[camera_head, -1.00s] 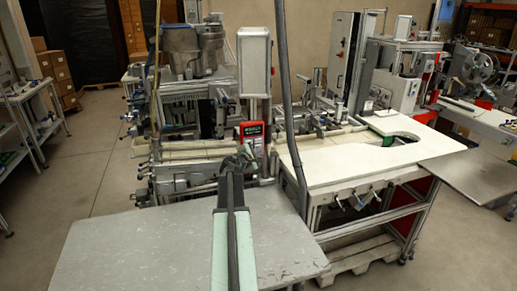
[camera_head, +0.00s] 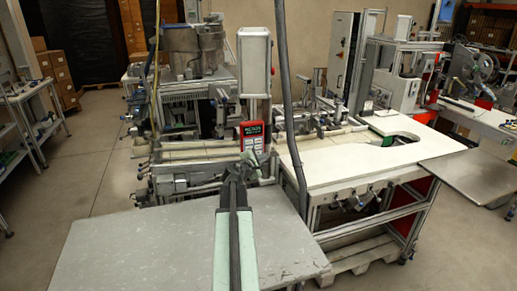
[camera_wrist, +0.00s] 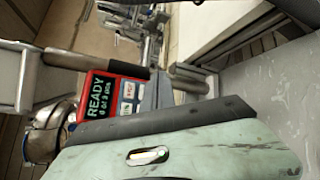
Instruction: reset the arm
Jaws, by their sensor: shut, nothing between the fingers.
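My arm, pale green with a dark strip along its top, reaches from the bottom middle of the head view out over the grey table (camera_head: 130,250). My gripper (camera_head: 251,160) is at its far end, above the table's back edge and just below a red panel (camera_head: 251,137) in the picture. It is shut and holds nothing. In the wrist view the red panel (camera_wrist: 103,98) shows a lit "READY" display. A pale green part of mine with a dark edge fills the bottom of that view. The fingertips are hard to make out there.
A white worktop (camera_head: 345,160) on an aluminium frame stands to the right, with a dark hose (camera_head: 288,100) hanging before it. Machinery with a metal drum (camera_head: 195,52) stands behind the table. The grey tabletop is bare, and open floor (camera_head: 90,165) lies to the left.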

